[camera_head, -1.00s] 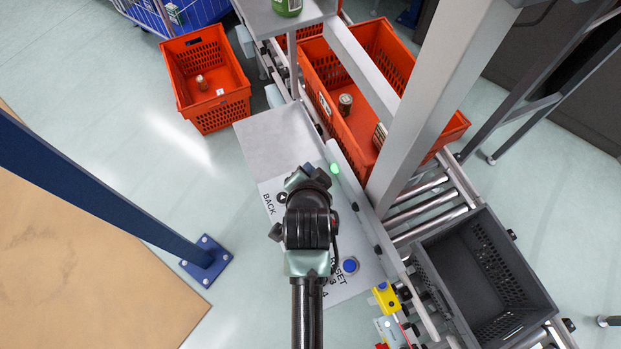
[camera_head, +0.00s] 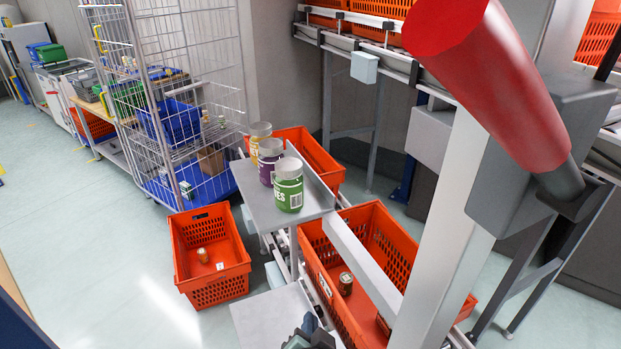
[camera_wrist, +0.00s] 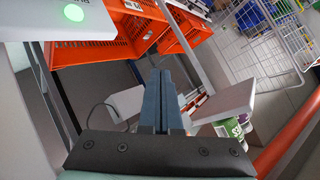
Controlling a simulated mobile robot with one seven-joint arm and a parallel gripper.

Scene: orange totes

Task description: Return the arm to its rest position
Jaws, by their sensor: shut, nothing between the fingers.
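My gripper (camera_wrist: 161,80) shows in the wrist view with its two dark blue-grey fingers pressed together and nothing between them. It is in free air, with a grey shelf edge and orange totes beyond it. In the head view only a small dark part of my arm (camera_head: 310,338) shows at the bottom edge, in front of the lower metal plate (camera_head: 262,318).
Yellow, purple and green jars (camera_head: 287,186) stand on a grey shelf (camera_head: 258,205). An orange tote (camera_head: 215,290) sits on the floor at left; a larger one (camera_head: 400,240) lies on the conveyor. A grey post (camera_head: 440,260) rises at right. A wire cage (camera_head: 190,50) stands behind.

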